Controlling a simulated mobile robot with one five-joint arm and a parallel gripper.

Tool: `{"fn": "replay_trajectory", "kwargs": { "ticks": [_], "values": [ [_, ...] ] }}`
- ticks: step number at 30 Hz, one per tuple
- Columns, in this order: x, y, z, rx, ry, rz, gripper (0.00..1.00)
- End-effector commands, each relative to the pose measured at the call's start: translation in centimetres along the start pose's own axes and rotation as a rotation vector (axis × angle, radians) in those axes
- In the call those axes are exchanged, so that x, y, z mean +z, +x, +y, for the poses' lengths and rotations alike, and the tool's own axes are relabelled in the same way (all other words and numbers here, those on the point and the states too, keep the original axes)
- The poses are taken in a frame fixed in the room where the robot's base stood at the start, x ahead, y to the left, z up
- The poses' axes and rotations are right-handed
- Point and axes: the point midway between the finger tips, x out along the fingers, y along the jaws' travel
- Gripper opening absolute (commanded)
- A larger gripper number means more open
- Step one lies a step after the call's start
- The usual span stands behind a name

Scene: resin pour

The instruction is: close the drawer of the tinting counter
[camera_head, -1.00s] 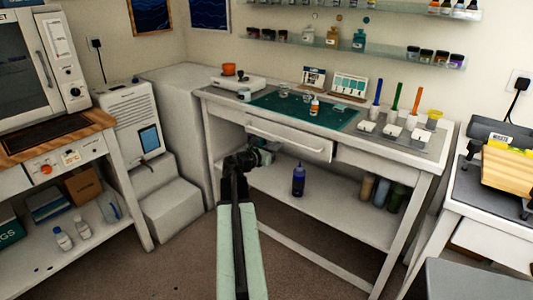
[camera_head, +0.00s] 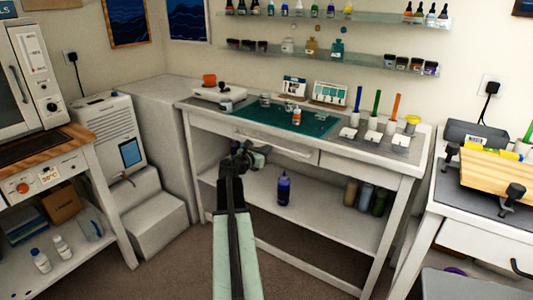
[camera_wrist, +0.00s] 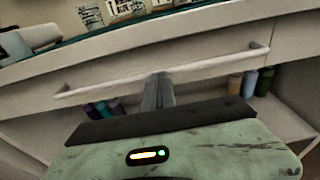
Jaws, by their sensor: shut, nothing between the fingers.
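The tinting counter (camera_head: 412,158) stands ahead with a green mat on top. Its drawer (camera_head: 300,158) has a white front and a long bar handle (camera_head: 280,147). The drawer front looks close to flush with the counter; I cannot tell if a small gap remains. My gripper (camera_head: 262,153) is shut and empty, at the left part of the drawer front. In the wrist view, the fingers (camera_wrist: 158,92) point at the drawer front (camera_wrist: 110,62), at the middle of the bar handle (camera_wrist: 200,68). Whether they touch it is unclear.
A purple bottle (camera_head: 284,188) and several jars (camera_head: 365,196) stand on the lower shelf. Cups, cards and coloured pens stand on the counter top. A white stepped block (camera_head: 150,215) is at left, and a side table (camera_head: 470,205) at right. Floor in front is open.

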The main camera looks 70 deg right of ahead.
Motion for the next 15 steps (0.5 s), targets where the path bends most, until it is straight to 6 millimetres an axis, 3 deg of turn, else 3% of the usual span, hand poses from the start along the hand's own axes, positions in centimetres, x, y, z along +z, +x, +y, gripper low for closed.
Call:
{"fn": "replay_trajectory", "kwargs": {
  "ticks": [8,11,15],
  "values": [
    [0.1,0.0,-0.3,-0.009,-0.006,-0.005,0.0],
    [-0.3,-1.2,-0.2,-0.005,-0.006,-0.005,0.0],
    [-1.6,-4.6,0.0,0.006,-0.005,-0.005,0.0]
  ]
}}
